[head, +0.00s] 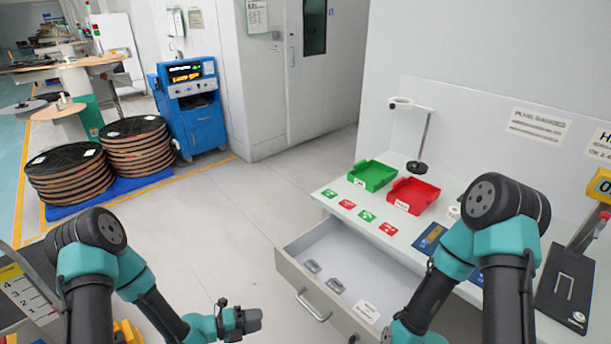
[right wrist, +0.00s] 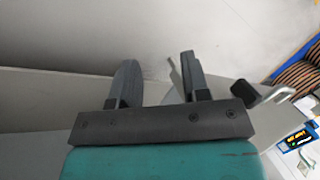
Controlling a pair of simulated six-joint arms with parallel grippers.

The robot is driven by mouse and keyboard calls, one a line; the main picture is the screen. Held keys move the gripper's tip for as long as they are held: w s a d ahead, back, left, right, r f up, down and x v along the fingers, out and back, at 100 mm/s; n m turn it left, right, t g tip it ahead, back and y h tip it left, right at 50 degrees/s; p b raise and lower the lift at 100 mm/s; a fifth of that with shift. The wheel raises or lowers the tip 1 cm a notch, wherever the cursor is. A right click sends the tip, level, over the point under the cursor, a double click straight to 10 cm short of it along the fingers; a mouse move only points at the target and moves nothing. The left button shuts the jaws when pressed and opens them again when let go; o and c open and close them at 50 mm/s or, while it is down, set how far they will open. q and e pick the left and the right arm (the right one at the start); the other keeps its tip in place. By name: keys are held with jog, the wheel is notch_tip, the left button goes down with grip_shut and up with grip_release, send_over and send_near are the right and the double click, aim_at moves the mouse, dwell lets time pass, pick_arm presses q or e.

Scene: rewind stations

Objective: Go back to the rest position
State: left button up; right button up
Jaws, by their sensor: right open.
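My left arm comes in from the left, and its gripper (head: 252,320) is held over the floor at the bottom middle of the head view, left of the open drawer. Its fingers are seen from the side, so I cannot tell whether they are open. My right arm is bent over the right side of the workbench, and its gripper is below the head view's lower edge. In the right wrist view my right gripper (right wrist: 160,78) has its two dark fingers apart with nothing between them, in front of a plain pale surface.
A drawer (head: 302,268) stands open under the workbench (head: 330,189) with grey metal pieces inside. A green tray (head: 372,176), a red tray (head: 414,194), small tags and a ring stand (head: 417,165) are on the bench. A blue cabinet (head: 193,110) and stacked reels (head: 70,175) stand at left.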

aim_at(308, 307)
pick_arm(q)
jog(key=x, duration=1.7)
jog(key=shift+d, duration=0.1)
jog(key=shift+w+d+f, duration=0.1)
jog(key=shift+w+d, duration=0.25)
jog(key=shift+d, duration=0.05)
